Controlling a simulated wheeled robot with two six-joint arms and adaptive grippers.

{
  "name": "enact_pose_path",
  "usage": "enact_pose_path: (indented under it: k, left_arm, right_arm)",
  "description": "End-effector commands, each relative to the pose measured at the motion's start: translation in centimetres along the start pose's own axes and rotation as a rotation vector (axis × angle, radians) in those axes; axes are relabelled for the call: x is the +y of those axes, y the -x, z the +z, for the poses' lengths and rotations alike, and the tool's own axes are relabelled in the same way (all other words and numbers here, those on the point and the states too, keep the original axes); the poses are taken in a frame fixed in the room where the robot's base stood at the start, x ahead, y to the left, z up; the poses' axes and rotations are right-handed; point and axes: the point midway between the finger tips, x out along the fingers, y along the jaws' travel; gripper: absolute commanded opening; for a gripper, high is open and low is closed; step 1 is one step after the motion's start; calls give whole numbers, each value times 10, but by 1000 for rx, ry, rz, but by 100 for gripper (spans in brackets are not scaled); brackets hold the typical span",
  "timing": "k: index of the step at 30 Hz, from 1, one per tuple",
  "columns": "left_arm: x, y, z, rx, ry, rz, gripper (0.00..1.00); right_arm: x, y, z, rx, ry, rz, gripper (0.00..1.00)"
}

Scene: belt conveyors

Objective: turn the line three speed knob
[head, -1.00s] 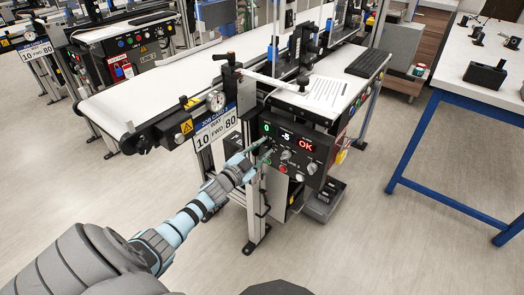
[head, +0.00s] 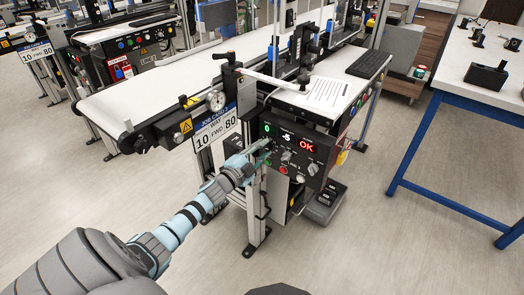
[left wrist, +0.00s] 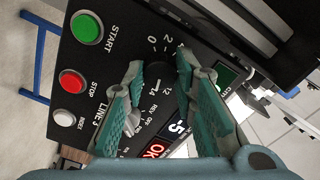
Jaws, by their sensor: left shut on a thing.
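The line three control panel (head: 292,158) hangs under the near conveyor's end, with a green 0, a white -5 and a red OK lit. In the left wrist view the dark speed knob (left wrist: 164,72) sits within a numbered dial, near the "LINE 3" label. My left gripper (head: 267,150) is at the panel's left part. In the left wrist view its two teal fingers (left wrist: 160,74) are shut on the knob, one on each side. The fingers hide parts of the dial and knob. My right gripper is not in view.
Green start (left wrist: 87,28), red stop (left wrist: 72,81) and white index (left wrist: 67,115) buttons are beside the knob. A grey selector (left wrist: 132,122) sits close to the left finger. A job card (head: 215,127) reading 10 FWD 80 hangs left of the panel. A blue-framed table (head: 455,98) stands right.

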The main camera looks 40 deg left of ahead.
Motion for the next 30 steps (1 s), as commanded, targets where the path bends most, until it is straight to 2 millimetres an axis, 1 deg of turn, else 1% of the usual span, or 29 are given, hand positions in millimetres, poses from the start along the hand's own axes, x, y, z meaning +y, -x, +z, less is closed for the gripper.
enact_pose_path:
  k: [5, 6, 8, 9, 10, 18, 21, 23, 30]
  left_arm:
    - [0, 0, 0, -1, 1, 1, 0]
    - [0, 0, 0, -1, 1, 1, 27]
    - [0, 0, 0, -1, 1, 1, 36]
    - [0, 0, 0, -1, 2, 1, 43]
    - [0, 0, 0, -1, 2, 1, 46]
    - [0, 0, 0, 0, 2, 0, 46]
    - [0, 5, 1, -1, 2, 0, 46]
    - [0, 12, 1, 0, 1, 0, 46]
    - [2, 56, 0, 1, 1, 5, 46]
  right_arm:
    - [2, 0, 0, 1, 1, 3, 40]
    - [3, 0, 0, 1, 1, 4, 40]
    - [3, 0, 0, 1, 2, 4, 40]
    - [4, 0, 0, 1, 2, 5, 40]
    - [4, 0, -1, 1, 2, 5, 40]
    - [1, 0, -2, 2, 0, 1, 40]
    - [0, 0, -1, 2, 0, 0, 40]
    - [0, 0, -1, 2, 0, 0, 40]
    - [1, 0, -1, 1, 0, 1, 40]
